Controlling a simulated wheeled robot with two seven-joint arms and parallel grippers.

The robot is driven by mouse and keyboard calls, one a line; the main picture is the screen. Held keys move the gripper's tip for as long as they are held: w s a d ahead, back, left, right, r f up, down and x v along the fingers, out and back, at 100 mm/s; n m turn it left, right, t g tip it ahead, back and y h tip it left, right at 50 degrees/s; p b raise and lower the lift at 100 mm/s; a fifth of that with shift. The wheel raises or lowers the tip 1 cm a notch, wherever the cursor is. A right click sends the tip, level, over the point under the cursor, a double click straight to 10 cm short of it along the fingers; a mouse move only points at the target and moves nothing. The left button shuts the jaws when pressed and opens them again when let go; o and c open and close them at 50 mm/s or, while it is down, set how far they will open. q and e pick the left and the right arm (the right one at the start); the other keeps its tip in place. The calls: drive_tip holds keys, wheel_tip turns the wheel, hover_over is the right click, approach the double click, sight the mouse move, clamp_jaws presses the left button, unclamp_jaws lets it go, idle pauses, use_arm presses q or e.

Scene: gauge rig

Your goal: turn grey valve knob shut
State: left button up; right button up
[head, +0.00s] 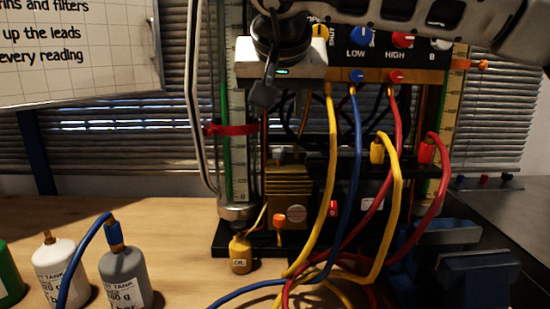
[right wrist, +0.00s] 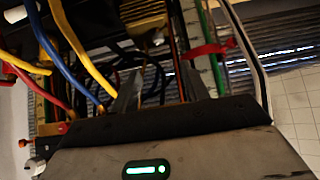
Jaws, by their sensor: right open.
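The gauge rig's black panel (head: 430,55) carries a blue knob (head: 362,37) marked LOW, a red knob (head: 402,40) marked HIGH and a partly covered yellow knob (head: 320,37). I cannot single out a grey valve knob on this panel; my right arm and gripper cover part of it. My right gripper (head: 264,92) is in front of the rig's upper left. In the right wrist view its fingers (right wrist: 160,88) are apart, with nothing seen between them. My left gripper is out of view.
Yellow, blue and red hoses (head: 330,170) hang before the rig and loop over the bench. Tanks (head: 125,275) stand at the front left. A blue vise (head: 475,275) is at the front right. Bare bench (head: 165,225) lies left of the rig.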

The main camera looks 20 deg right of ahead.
sight(278, 150)
drive_tip(key=x, duration=1.5)
drive_tip(key=shift+w+d, duration=0.25)
drive_tip(key=shift+w, duration=0.05)
clamp_jaws()
